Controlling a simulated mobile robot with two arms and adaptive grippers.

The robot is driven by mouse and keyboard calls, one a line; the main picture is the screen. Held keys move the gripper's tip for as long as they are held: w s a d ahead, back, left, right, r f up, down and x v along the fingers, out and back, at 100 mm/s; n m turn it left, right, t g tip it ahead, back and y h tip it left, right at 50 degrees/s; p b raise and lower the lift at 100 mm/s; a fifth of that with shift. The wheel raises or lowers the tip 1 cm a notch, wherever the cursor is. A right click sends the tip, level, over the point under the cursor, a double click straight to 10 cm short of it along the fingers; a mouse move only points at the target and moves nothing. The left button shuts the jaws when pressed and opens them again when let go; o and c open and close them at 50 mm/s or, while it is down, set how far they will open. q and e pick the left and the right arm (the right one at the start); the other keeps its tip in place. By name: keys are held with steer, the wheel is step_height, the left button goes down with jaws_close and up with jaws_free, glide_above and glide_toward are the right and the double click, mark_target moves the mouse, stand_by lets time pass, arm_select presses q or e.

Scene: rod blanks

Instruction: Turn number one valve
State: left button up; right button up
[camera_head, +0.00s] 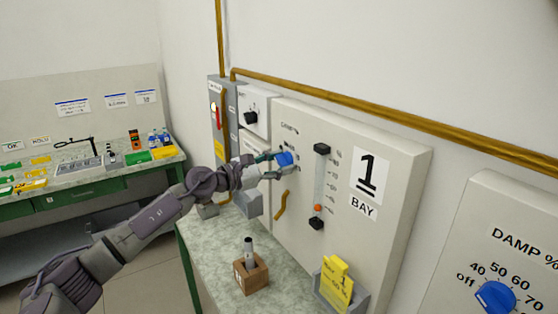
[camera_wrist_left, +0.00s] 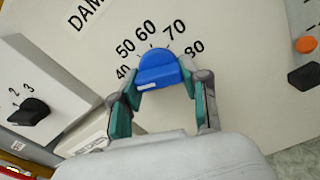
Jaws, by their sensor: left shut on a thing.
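A blue valve knob (camera_head: 284,158) is on the front of the beige panel (camera_head: 408,165) marked "1 BAY". My left gripper (camera_head: 275,160) reaches in from the left and is shut on this knob. In the left wrist view the blue knob (camera_wrist_left: 158,70) sits between the teal fingers of my left gripper (camera_wrist_left: 160,88). The numbers 40 to 80 curve around the knob, under lettering that starts "DAM". A white mark on the knob lies at its lower left edge. My right gripper is in neither view.
A sight tube (camera_head: 319,185) with an orange float stands right of the knob. A yellow card holder (camera_head: 338,285) and a wooden block (camera_head: 250,273) with a rod are below. A second panel (camera_head: 510,230) with a blue knob is at right. A black selector (camera_wrist_left: 27,112) is nearby.

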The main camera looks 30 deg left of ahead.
arm_select(q)
steer(key=n+p, duration=0.1)
steer(key=n, duration=0.3)
steer(key=shift+d+r+p, duration=0.1)
steer(key=shift+p, duration=0.3)
steer(key=shift+n+p, duration=0.45)
steer(key=shift+n, duration=0.85)
steer(key=o, duration=1.2)
steer(key=shift+c, duration=0.2)
steer(key=v, duration=1.2)
